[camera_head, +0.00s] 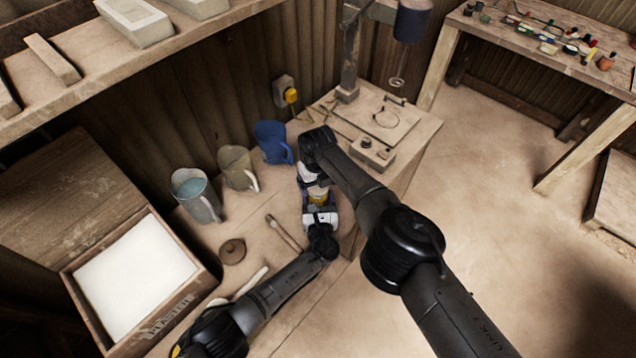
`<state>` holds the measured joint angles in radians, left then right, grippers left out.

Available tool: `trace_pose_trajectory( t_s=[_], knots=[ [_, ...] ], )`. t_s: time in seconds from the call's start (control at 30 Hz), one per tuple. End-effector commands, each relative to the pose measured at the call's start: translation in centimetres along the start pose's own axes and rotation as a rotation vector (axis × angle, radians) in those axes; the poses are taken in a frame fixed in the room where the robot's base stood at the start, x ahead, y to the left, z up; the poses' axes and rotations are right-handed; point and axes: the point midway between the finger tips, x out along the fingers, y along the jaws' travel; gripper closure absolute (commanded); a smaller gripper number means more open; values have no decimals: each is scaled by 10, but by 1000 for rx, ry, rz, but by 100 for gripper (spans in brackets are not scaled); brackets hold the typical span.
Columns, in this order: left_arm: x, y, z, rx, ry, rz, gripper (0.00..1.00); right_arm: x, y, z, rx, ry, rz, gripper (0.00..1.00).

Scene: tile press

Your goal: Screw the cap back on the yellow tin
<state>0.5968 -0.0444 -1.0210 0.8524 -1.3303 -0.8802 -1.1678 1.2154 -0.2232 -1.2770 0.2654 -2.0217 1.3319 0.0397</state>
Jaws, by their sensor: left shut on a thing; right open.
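The yellow tin (318,197) shows as a small yellow patch on the bench, between my two grippers. My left gripper (319,213) reaches in from the front and is shut on the tin. My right gripper (311,178) is open at the tin's far, upper end, and its wrist hangs over it. The two grippers hide most of the tin. I cannot make out the cap or tell whether it sits on the tin.
A grey-blue jug (196,196), a beige jug (237,168) and a blue jug (272,142) stand along the wall. A brown round lid (232,251) and a wooden-handled tool (284,233) lie left of my grippers. A wooden crate (186,293) stands at left. A press (349,60) stands behind.

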Motion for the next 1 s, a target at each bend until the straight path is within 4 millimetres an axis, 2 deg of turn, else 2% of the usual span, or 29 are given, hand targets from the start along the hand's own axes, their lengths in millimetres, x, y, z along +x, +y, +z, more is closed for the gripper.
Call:
trace_pose_trajectory(
  t_s=[0.5,1.0],
  knots=[
    [0,0,0,0,1,0,99,4,0,-1,-1,0,-1,16],
    [0,0,0,0,1,0,99,4,0,-1,-1,0,-1,64]
  ],
)
